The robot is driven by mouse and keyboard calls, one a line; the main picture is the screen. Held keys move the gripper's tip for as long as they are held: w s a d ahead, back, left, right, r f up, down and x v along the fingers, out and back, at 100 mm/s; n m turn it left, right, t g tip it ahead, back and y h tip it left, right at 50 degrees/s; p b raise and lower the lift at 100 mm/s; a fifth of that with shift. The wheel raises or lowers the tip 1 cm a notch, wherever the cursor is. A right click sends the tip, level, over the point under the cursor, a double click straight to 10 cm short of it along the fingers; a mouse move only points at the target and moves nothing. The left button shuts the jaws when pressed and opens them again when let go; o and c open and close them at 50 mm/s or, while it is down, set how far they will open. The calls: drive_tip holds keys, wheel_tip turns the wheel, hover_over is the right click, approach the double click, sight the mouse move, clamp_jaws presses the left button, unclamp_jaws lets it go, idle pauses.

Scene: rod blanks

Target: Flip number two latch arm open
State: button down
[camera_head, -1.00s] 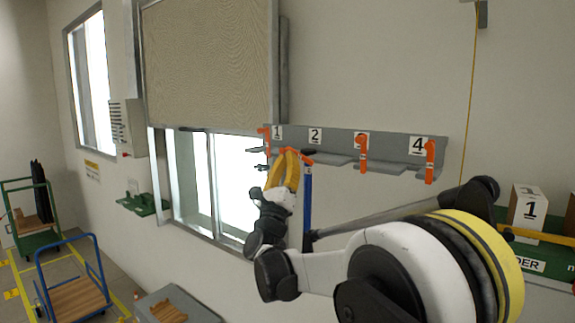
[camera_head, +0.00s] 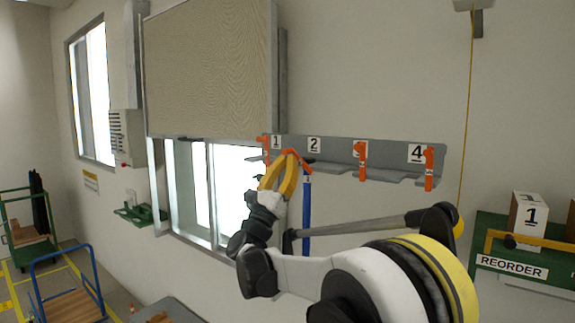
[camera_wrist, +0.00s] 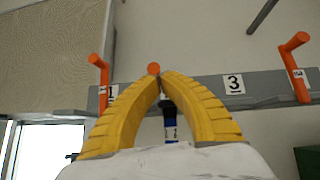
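The number two latch arm (camera_head: 303,161) is orange and sits below the "2" plate on the grey wall rack (camera_head: 340,152). It slants from the rack toward my fingertips, unlike the upright number three and four arms. My gripper (camera_head: 289,153) has curved yellow fingers with their tips together at its near end. In the wrist view, the tips of my gripper (camera_wrist: 161,76) meet just below the latch arm's round orange end (camera_wrist: 153,69). I cannot tell whether they pinch it or only touch it. A blue rod (camera_head: 307,205) hangs upright beneath number two; my fingers partly hide it in the wrist view.
Orange latch arms one (camera_wrist: 98,75), three (camera_head: 361,160) and four (camera_head: 429,167) stand along the rack on both sides. A window (camera_head: 205,185) and a beige panel (camera_head: 208,70) are at left. A green shelf (camera_head: 500,240) with a numbered box (camera_head: 527,215) is at right.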

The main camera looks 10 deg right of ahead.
sight(295, 153)
drive_tip(key=shift+s+d+r+m+g+h, duration=0.1)
drive_tip(key=shift+r+m+g+h, duration=0.05)
drive_tip(key=shift+m+g+h, duration=0.65)
drive_tip(key=shift+s+d+r+m+g+h, duration=0.15)
drive_tip(key=shift+m+g+h, duration=0.4)
drive_tip(key=shift+m, duration=0.35)
drive_tip(key=shift+s+d+r+m+g+h, duration=0.15)
drive_tip(key=shift+m+g+h, duration=0.25)
drive_tip(key=shift+m+g, duration=0.5)
drive_tip(key=shift+w+a+r+m+g+h, duration=0.1)
drive_tip(key=shift+r+m+g+h, duration=0.2)
drive_tip(key=shift+m+g, duration=0.55)
drive_tip(key=shift+s+d+r+m+g+h, duration=0.1)
drive_tip(key=shift+m+g+h, duration=0.45)
drive_tip(key=shift+m, duration=0.6)
drive_tip(key=shift+s+d+r+m+g+h, duration=0.1)
drive_tip(key=shift+s+m+g+h, duration=0.05)
drive_tip(key=shift+m+g, duration=0.7)
drive_tip(key=shift+s+d+r+m+g+h, duration=0.15)
drive_tip(key=shift+m+g+h, duration=0.05)
drive_tip(key=shift+m+g, duration=0.7)
drive_tip(key=shift+s+d+r+m+g+h, duration=0.1)
drive_tip(key=shift+s+m+g+h, duration=0.05)
drive_tip(key=shift+m+g, duration=0.7)
